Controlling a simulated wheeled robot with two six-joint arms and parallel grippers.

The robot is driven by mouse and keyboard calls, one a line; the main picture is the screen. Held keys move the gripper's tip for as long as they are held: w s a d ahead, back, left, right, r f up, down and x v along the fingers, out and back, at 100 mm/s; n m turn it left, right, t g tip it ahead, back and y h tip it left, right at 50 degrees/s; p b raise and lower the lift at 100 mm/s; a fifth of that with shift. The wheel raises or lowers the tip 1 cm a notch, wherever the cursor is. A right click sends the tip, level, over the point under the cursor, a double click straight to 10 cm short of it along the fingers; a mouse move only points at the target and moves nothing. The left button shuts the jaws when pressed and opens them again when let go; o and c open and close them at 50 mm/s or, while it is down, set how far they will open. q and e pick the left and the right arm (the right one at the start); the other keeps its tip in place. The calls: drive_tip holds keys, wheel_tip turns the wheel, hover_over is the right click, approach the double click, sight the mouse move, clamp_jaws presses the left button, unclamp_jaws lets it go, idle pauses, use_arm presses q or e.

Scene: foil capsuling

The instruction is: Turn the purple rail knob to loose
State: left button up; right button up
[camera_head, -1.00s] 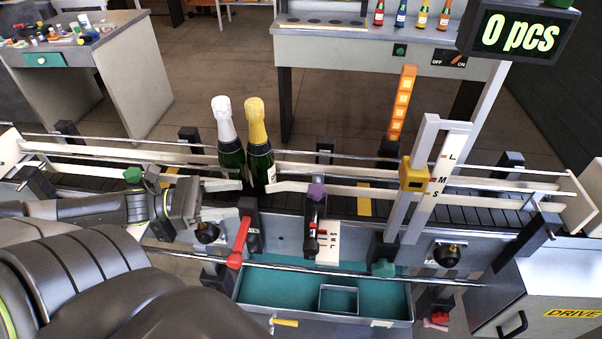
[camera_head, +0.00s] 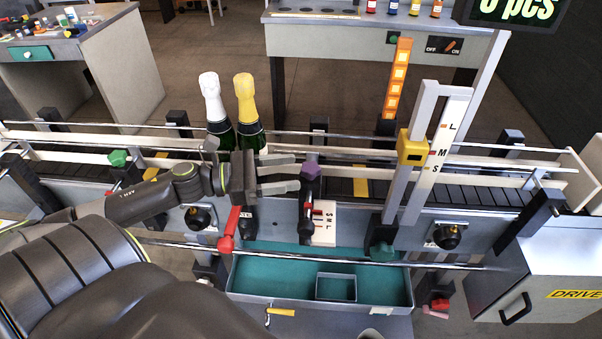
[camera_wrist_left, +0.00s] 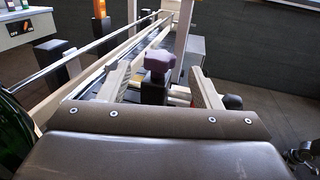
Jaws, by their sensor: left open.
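In the left wrist view the knob (camera_wrist_left: 158,58) shows beyond and between the open fingers (camera_wrist_left: 160,85). I cannot tell whether either finger touches it.
Two bottles, one white-topped (camera_head: 212,100) and one yellow-topped (camera_head: 248,100), stand on the conveyor just behind my left gripper. A red lever (camera_head: 229,230) and a teal tray (camera_head: 270,285) are below it. A yellow-clamped upright (camera_head: 412,148) stands to the right.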

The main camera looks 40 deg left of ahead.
sight(310, 170)
use_arm(q)
drive_tip(key=shift+x, duration=1.8)
use_arm(e)
drive_tip(key=shift+d+r, duration=0.2)
drive_tip(key=shift+d, duration=0.3)
use_arm(q)
drive_tip(key=shift+w, duration=0.15)
drive_tip(key=c, duration=1)
drive_tip(key=shift+p, duration=0.3)
use_arm(e)
drive_tip(key=shift+a, duration=0.2)
drive_tip(key=shift+r, duration=0.15)
